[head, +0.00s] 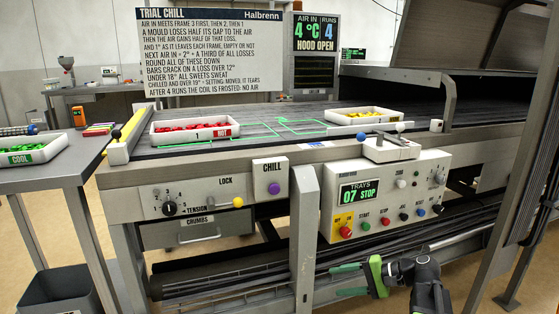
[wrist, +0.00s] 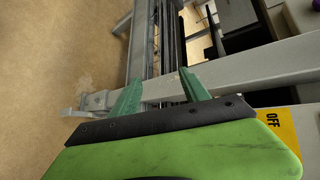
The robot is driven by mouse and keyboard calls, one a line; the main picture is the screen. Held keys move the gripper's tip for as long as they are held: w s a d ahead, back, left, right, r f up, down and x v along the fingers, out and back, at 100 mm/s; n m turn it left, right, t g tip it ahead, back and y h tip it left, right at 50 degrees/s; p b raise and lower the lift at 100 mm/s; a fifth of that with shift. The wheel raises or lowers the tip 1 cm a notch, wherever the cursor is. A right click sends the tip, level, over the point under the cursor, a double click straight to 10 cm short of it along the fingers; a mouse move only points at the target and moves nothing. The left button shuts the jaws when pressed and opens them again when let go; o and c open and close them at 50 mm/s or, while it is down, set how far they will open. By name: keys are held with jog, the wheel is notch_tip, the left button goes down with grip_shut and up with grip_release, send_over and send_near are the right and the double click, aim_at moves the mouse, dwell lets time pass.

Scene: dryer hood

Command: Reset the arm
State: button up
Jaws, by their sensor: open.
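My gripper (head: 340,281) is at the lower middle right in the head view, low in front of the conveyor machine and below its control box. Its green fingers point left, near a grey upright leg (head: 305,240) of the machine. In the wrist view my gripper (wrist: 162,92) shows two green fingers spread apart with nothing between them. A grey frame bar (wrist: 250,72) lies just beyond the fingertips there; I cannot tell whether they touch it.
The control box (head: 385,195) reads "TRAYS 07 STOP". A tray of red sweets (head: 157,139) and a tray of yellow sweets (head: 330,117) sit on the belt. The display (head: 313,47) reads "HOOD OPEN". Floor shows at left.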

jog(key=s+a+f+n+g+h, duration=0.3)
jog(key=s+a+f+h, duration=0.15)
jog(key=a, duration=0.25)
jog(key=s+a+f+n+g+h, duration=0.2)
jog(key=s+a+f+n+h, duration=0.1)
jog(key=a+f, duration=0.35)
jog(key=s+d+f+n+h, duration=0.15)
jog(key=d+h, duration=0.25)
jog(key=d, duration=0.4)
notch_tip(320, 180, up, 38)
jog(key=p, duration=3.8)
jog(key=shift+w+d+f+p, duration=0.15)
jog(key=shift+w+d+p, duration=0.05)
jog(key=shift+w+p, duration=0.1)
jog(key=shift+h, duration=0.25)
